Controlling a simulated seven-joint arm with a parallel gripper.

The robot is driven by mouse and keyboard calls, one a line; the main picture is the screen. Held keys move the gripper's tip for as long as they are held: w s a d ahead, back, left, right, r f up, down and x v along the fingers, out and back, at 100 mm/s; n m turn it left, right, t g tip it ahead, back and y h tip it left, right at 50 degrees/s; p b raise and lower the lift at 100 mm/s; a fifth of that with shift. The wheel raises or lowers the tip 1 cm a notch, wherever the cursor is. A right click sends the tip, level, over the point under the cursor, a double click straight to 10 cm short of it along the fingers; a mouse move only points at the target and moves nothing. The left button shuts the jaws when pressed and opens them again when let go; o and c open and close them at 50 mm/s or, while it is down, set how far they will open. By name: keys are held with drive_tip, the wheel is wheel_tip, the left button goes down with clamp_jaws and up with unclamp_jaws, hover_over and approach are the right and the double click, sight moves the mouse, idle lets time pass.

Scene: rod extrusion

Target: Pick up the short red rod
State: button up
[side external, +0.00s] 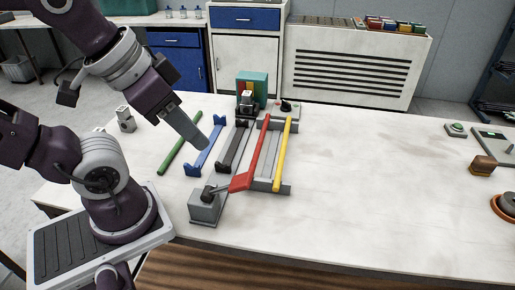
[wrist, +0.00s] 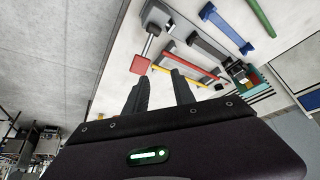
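A red rod (side external: 260,148) lies on a grey rack (side external: 285,188) beside a parallel yellow rod (side external: 283,150). The red rod also shows in the wrist view (wrist: 197,62), beyond my fingers. In the side view its near end meets or overlaps a red block (side external: 240,182). In the wrist view this block (wrist: 141,64) sits at the end of a silver bar. My gripper (side external: 207,146) is above the table, left of the red rod, over the blue bracket. In the wrist view my gripper's (wrist: 160,77) two fingers are apart with nothing between them.
A green rod (side external: 180,143), a blue bracket (side external: 206,146) and a dark grey bracket (side external: 233,146) lie left of the rack. A grey box (side external: 206,206) with a black knob stands in front, a teal machine (side external: 252,88) behind. The table right of the rack is largely clear.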

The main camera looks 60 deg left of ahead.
drive_tip(key=shift+o, duration=0.2)
drive_tip(key=shift+o, duration=0.7)
drive_tip(key=n+g, duration=0.5)
drive_tip(key=n, duration=0.4)
hover_over(258, 145)
drive_tip(key=d, duration=0.1)
wheel_tip(258, 145, down, 10)
drive_tip(key=shift+g, duration=0.3)
drive_tip(key=f, duration=0.8)
drive_tip(key=shift+a, duration=0.4)
clamp_jaws()
